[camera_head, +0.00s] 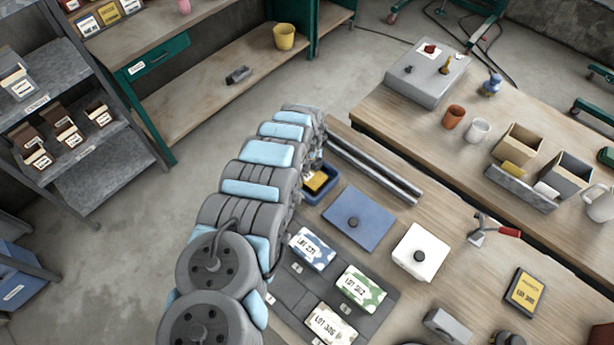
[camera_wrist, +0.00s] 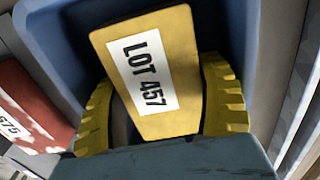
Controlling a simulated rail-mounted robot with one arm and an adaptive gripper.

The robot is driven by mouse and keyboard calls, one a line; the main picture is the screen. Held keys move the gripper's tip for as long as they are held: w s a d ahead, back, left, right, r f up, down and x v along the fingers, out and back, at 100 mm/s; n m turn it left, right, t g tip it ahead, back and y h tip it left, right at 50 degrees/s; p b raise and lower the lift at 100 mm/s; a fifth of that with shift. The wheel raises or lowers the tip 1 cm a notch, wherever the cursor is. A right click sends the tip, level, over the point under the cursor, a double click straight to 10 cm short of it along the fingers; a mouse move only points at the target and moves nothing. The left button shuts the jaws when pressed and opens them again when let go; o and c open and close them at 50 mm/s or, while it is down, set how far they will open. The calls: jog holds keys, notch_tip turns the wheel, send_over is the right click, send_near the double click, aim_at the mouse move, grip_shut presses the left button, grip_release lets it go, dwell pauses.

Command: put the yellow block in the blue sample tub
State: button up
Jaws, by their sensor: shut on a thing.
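The yellow block (camera_wrist: 180,35) has a white label reading LOT 457. In the wrist view it is held between the two yellow toothed fingers of my gripper (camera_wrist: 160,108), which is shut on it. The blue sample tub (camera_wrist: 243,30) surrounds the block, with walls on the left, far and right sides. I cannot tell whether the block touches the tub floor. In the head view the yellow block (camera_head: 316,181) shows inside the small blue tub (camera_head: 325,193) beside my arm; my arm hides part of the tub and the gripper.
Metal rails (camera_head: 375,168) run behind. A dark mat (camera_head: 290,291) carries several LOT blocks. A red block (camera_wrist: 28,110) shows left in the wrist view.

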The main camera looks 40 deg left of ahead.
jog(key=shift+f, duration=0.1)
jog(key=o, duration=1)
notch_tip(320, 180, up, 12)
jog(key=shift+r, duration=0.2)
dwell(0.3)
dwell(0.5)
